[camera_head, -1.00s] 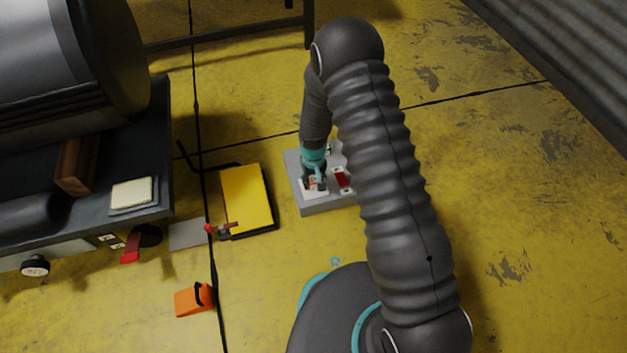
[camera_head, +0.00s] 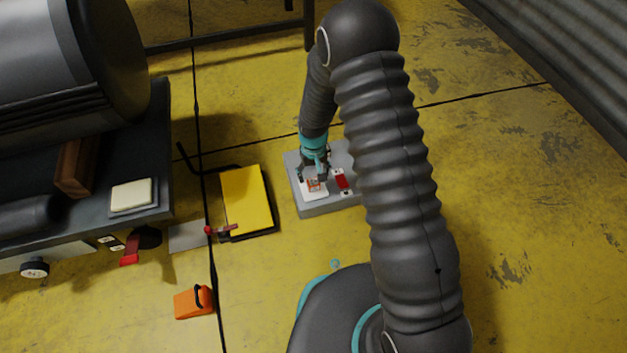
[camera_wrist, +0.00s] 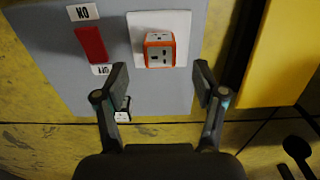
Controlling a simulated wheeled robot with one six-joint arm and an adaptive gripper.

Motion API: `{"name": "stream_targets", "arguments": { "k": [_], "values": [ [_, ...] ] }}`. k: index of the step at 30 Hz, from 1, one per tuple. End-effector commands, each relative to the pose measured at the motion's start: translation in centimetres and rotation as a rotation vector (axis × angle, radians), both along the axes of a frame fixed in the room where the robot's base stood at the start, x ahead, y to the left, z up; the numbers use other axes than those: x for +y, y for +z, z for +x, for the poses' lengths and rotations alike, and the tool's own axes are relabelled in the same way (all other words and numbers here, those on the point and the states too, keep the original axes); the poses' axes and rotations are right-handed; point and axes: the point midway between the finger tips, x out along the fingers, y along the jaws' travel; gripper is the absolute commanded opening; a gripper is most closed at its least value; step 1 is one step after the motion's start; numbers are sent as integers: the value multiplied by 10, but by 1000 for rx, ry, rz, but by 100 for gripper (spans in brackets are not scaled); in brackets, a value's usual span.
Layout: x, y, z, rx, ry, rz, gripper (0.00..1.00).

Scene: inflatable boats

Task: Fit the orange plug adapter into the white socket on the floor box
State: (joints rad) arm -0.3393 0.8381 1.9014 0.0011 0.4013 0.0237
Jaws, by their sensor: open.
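The orange plug adapter (camera_wrist: 159,50), with a white socketed face, sits at the white socket (camera_wrist: 178,22) on the grey floor box (camera_wrist: 60,45). The adapter also shows in the head view (camera_head: 314,185), on the white plate. Its pins are hidden, so I cannot tell how deep it sits. My gripper (camera_wrist: 160,82) is open and empty, with its fingertips apart on either side and short of the adapter in the wrist view. In the head view my gripper (camera_head: 313,172) is just above the socket.
A red switch (camera_wrist: 92,44) marked ON and OFF sits beside the socket. A yellow panel (camera_head: 247,199) lies on the floor left of the box. An orange wedge-like object (camera_head: 194,302) lies nearer. Open floor shows beyond the box.

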Motion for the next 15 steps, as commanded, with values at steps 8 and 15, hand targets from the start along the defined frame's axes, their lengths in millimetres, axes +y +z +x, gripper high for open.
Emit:
{"name": "stream_targets", "arguments": {
  "k": [8,15],
  "values": [
    [0,48,1,-2,0,1,70],
    [0,62,0,0,0,0,70]
  ]
}}
